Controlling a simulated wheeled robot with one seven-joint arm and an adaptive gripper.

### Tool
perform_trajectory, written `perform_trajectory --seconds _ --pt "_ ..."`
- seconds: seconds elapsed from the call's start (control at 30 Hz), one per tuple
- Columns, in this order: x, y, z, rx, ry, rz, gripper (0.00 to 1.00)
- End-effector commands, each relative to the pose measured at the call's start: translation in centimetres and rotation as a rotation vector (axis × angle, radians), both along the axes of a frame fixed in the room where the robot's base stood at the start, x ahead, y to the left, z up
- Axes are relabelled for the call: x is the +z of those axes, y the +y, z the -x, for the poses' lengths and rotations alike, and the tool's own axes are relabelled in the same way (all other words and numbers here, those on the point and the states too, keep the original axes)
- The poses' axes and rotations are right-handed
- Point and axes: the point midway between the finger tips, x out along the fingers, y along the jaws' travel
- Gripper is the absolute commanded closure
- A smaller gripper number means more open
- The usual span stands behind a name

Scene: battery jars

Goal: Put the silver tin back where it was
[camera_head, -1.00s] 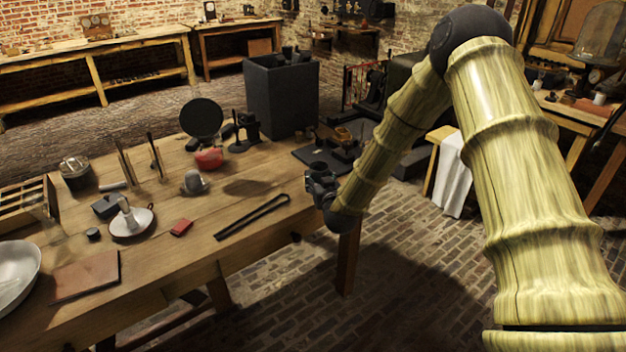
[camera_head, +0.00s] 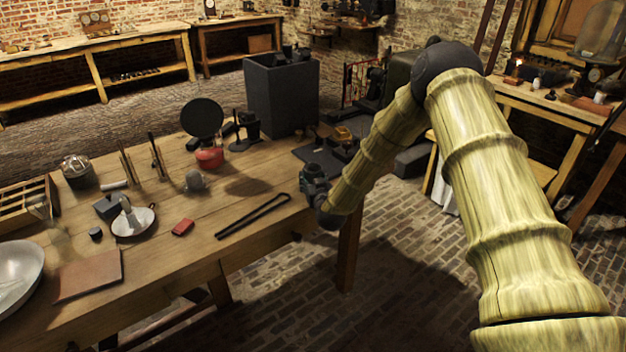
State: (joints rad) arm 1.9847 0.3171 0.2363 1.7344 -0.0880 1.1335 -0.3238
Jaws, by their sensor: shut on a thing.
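No silver tin shows plainly elsewhere on the table.
Bare tabletop surrounds the tongs.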

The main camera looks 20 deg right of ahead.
Motion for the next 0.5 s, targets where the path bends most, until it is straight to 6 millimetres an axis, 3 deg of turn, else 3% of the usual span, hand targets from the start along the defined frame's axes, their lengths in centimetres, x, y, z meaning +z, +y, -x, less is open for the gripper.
perform_trajectory --seconds 0.27,0.3,0.4,0.5 --pt "-0.35 0.02 0.01 0.0 0.0 0.0 0.75" --pt "-0.36 0.01 0.02 0.0 0.0 0.0 0.48" --pt "-0.29 0.0 0.02 0.0 0.001 0.0 0.3" --pt "-0.3 0.0 0.03 0.0 0.001 0.0 0.28"
